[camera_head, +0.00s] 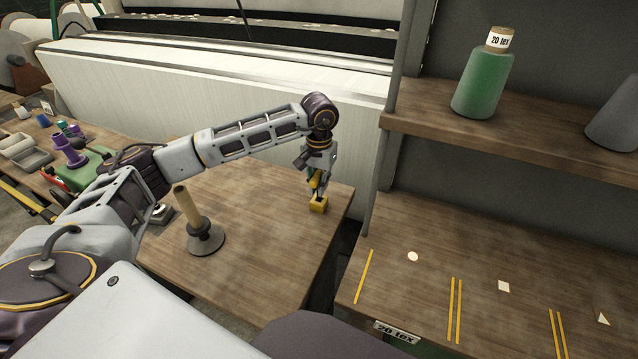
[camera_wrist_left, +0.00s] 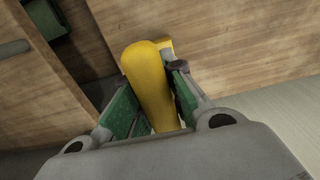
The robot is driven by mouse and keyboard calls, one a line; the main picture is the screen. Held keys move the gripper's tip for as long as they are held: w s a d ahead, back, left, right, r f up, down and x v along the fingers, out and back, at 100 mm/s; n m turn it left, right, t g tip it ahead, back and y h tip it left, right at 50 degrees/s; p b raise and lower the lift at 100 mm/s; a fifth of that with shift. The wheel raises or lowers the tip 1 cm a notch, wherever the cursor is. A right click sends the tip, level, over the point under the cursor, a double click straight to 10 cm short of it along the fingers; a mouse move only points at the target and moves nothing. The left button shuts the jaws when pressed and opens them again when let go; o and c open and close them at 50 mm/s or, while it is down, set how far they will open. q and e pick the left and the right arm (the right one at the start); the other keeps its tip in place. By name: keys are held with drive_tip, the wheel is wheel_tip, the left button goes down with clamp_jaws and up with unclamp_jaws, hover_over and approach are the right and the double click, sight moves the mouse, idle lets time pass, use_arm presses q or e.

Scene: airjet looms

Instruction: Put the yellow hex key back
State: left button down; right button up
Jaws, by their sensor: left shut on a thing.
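My left gripper (camera_head: 315,180) is over the wooden table, pointing down, shut on the yellow hex key (camera_wrist_left: 150,80). In the left wrist view the key's thick yellow handle lies between the green finger pads. A small yellow block (camera_head: 318,205) stands on the table near its right edge, directly below the gripper. Part of the block also shows behind the handle in the left wrist view (camera_wrist_left: 165,45). The key's lower end is hidden, so I cannot tell whether it is in the block or just above it. My right gripper is out of view.
A grey stand with a tan tube (camera_head: 204,237) is on the table (camera_head: 265,265), left of the block. A shelf unit (camera_head: 480,230) with a green cone (camera_head: 482,80) stands to the right, across a gap. A white loom panel (camera_head: 220,100) is behind.

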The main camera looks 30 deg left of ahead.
use_arm(q)
drive_tip(key=shift+f+b, duration=0.4)
drive_tip(key=shift+f, duration=0.15)
drive_tip(key=shift+a+f+b, duration=0.2)
drive_tip(key=shift+f+b, duration=0.5)
drive_tip(key=shift+f, duration=0.2)
drive_tip(key=c, duration=1.9)
unclamp_jaws()
drive_tip(key=o, duration=0.5)
drive_tip(key=shift+d, duration=0.2)
drive_tip(key=shift+c, duration=0.2)
drive_tip(key=shift+r, duration=0.1)
drive_tip(key=shift+o, duration=0.3)
drive_tip(key=shift+o, duration=1)
drive_tip(key=shift+w+r, duration=0.1)
